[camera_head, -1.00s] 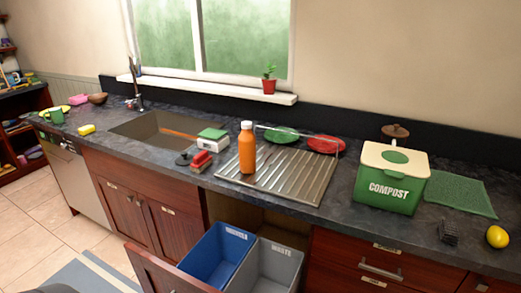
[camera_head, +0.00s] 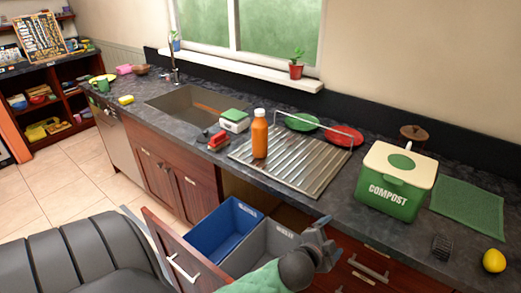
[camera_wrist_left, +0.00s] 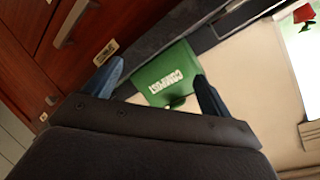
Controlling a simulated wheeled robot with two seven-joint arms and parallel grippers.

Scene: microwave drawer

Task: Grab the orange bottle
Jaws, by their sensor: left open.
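The orange bottle (camera_head: 260,138) stands upright on the left part of the metal drainboard (camera_head: 300,165), its white cap up. My left gripper (camera_head: 326,243) is in front of the counter, below and to the right of the bottle and apart from it. In the left wrist view its two fingers (camera_wrist_left: 158,88) are spread with nothing between them. The green compost bin shows beyond the fingers there. The bottle is not in the left wrist view. My right gripper is not in view.
The compost bin (camera_head: 390,190) stands right of the drainboard. A dish rack with a green plate (camera_head: 301,122) and red plate (camera_head: 343,135) is behind the bottle. A red brush (camera_head: 217,140) lies to its left. An open drawer holds blue (camera_head: 222,232) and grey bins below.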

